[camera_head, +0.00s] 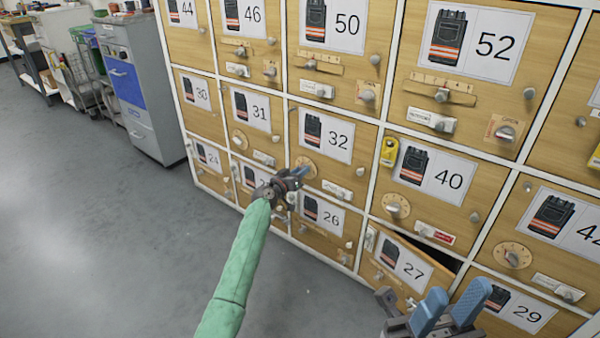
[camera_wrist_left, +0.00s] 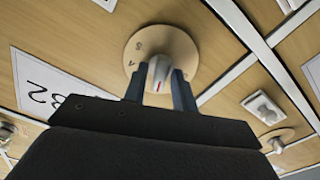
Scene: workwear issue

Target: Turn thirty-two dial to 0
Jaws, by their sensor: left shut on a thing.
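The thirty-two dial is a round tan disc (camera_head: 306,165) on the wooden door labelled 32 (camera_head: 333,128). In the left wrist view the disc (camera_wrist_left: 178,45) carries a grey knob (camera_wrist_left: 157,73) with a red mark on it. A few dark characters show on the disc's rim, but I cannot read the setting surely. My left gripper (camera_head: 301,176) is at this dial, its two blue fingers either side of the knob and shut on it (camera_wrist_left: 158,84). It hides part of the dial in the head view. My right gripper (camera_head: 450,309) is open and empty at the lower right.
The door labelled 27 (camera_head: 408,265) stands ajar, right of my left gripper. A yellow padlock-like piece (camera_head: 389,152) hangs beside door 40. Neighbouring doors carry knobs, sliders and dials. A grey cabinet (camera_head: 140,90) stands at the left; the floor is clear.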

